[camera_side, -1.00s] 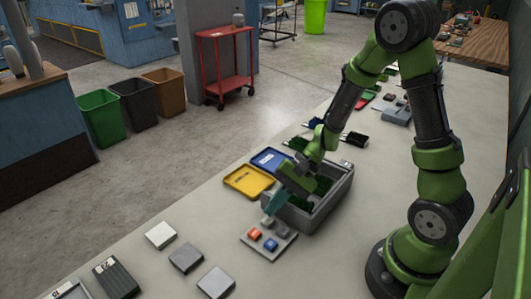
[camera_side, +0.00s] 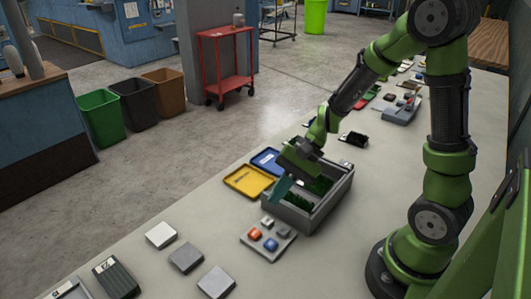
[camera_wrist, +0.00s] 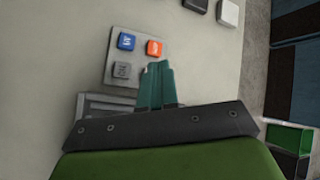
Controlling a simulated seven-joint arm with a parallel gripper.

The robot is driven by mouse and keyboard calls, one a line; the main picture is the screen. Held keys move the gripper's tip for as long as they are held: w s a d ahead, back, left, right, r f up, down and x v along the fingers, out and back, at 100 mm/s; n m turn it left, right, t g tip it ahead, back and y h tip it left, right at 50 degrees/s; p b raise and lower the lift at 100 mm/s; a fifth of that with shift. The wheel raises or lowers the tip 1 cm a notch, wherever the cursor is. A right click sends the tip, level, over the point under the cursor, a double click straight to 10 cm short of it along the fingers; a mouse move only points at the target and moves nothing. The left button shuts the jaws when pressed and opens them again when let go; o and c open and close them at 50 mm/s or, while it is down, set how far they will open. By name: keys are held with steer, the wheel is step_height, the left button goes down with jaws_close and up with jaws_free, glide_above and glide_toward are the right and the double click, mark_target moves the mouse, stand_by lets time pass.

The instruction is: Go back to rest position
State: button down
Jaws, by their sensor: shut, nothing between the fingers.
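My gripper (camera_side: 281,188) has teal fingers pressed together and holds nothing. In the side view it hangs tilted over the near left part of a grey box (camera_side: 296,219) that has dark green turf (camera_side: 319,186) inside. In the wrist view the shut fingers (camera_wrist: 157,84) point toward a grey button panel (camera_wrist: 110,72). That panel also shows in the side view (camera_side: 285,247), in front of the box. It carries an orange-red button (camera_side: 254,234), a blue button (camera_side: 271,244) and grey buttons. The fingers appear clear of the buttons in the side view.
A yellow tray (camera_side: 249,181) and a blue tray (camera_side: 267,158) lie left of the box. White and grey square blocks (camera_side: 186,257) lie at the front left. Dark brushes (camera_side: 354,138) and a grey device (camera_side: 401,112) lie farther back.

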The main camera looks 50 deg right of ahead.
steer(key=s+d+r+n+t+h, duration=0.1)
steer(key=s+r+n+t+h, duration=0.1)
steer(key=r, duration=0.6)
steer(key=s+r+n+t+h, duration=0.2)
steer(key=s+r+n+h, duration=0.2)
steer(key=s+r+n, duration=0.1)
step_height(320, 180, up, 3)
steer(key=shift+s+d+f+n+t, duration=0.15)
steer(key=shift+d+n+t, duration=0.25)
steer(key=shift+n, duration=0.4)
